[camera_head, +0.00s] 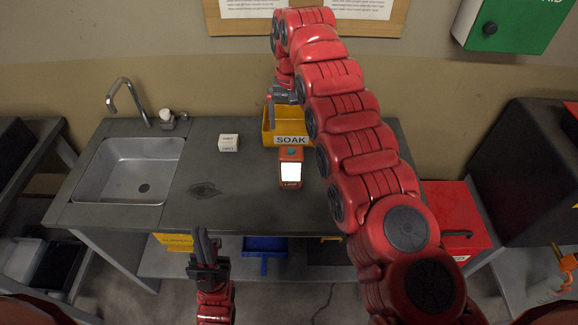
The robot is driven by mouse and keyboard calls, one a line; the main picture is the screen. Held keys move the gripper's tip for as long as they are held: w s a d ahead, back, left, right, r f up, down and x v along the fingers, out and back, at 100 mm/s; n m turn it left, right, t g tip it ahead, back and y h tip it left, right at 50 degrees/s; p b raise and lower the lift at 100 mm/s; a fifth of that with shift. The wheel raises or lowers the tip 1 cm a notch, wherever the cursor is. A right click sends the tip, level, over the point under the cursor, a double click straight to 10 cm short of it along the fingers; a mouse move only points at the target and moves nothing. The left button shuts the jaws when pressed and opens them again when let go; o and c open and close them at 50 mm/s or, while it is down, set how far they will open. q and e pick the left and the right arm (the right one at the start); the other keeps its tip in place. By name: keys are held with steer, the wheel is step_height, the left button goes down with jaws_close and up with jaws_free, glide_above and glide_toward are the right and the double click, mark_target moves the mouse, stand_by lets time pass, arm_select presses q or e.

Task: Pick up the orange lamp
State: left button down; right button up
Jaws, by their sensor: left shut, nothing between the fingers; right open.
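The orange lamp (290,154), a small orange-red block with a bright white glowing panel, is on the dark grey counter just in front of the yellow SOAK bin (270,138). My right arm reaches up across the picture, and its gripper (270,112) is over the yellow bin, behind the lamp and apart from it. It is small and partly hidden by its own arm; it looks open and empty. My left gripper (204,236) is shut and empty in front of the counter's front edge, to the lower left of the lamp.
A sink (130,165) with a tap is at the counter's left, and a small white box (228,143) stands left of the bin. The counter (240,205) is clear left of the lamp. Below are a blue tray (264,246) and a red box (455,225) at right.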

mark_target(291, 149)
steer(key=shift+s+f+b, duration=0.1)
steer(key=shift+s+b, duration=0.3)
steer(key=shift+s, duration=0.05)
step_height(291, 149, down, 5)
steer(key=b, duration=0.4)
steer(key=shift+w, duration=0.1)
steer(key=shift+w+f+g+p, duration=0.1)
steer(key=shift+f+g+p, duration=0.25)
steer(key=shift+p, duration=0.4)
steer(key=shift+f, duration=0.4)
step_height(291, 149, down, 4)
steer(key=shift+a+f+p, duration=0.1)
steer(key=shift+f+p, duration=0.05)
steer(key=shift+p, duration=0.95)
steer(key=shift+f, duration=0.35)
steer(key=shift+s+f+p, duration=0.2)
steer(key=shift+f+p, duration=0.2)
steer(key=shift+p, duration=0.15)
steer(key=shift+s+d+f+p, duration=0.1)
steer(key=shift+f+p, duration=0.4)
steer(key=shift+s+d+f+p, duration=0.1)
steer(key=shift+f+p, duration=0.4)
steer(key=shift+w+f, duration=0.15)
steer(key=shift+f, duration=1.1)
steer(key=c, duration=1.5)
steer(key=shift+r+b, duration=0.1)
steer(key=shift+b, duration=0.2)
